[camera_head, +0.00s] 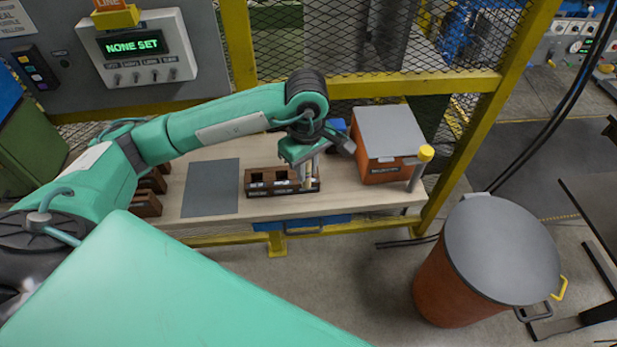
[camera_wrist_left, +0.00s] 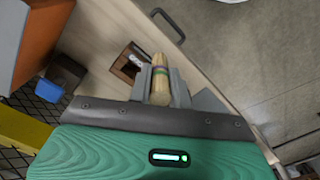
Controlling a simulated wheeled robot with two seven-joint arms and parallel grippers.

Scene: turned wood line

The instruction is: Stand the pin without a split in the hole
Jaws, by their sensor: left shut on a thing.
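My left gripper (camera_head: 309,168) is over the right end of a dark brown wooden block with square holes (camera_head: 262,189). It is shut on a pale wooden pin (camera_wrist_left: 160,72), which lies between the two grey fingers in the left wrist view and has a green band. In the head view the pin points down at the block's right end. I cannot tell whether its lower end is inside a hole or just above it. No split shows on the visible side. One dark opening of the block (camera_wrist_left: 128,66) shows beside the pin in the wrist view. My right gripper is not in view.
The block stands on a pale wooden bench (camera_head: 350,198). A grey mat (camera_head: 211,187) lies left of it, with brown wooden holders (camera_head: 146,203) further left. An orange box with a grey lid (camera_head: 388,140) and a yellow-topped post (camera_head: 421,163) stand right. Yellow-framed mesh closes the back.

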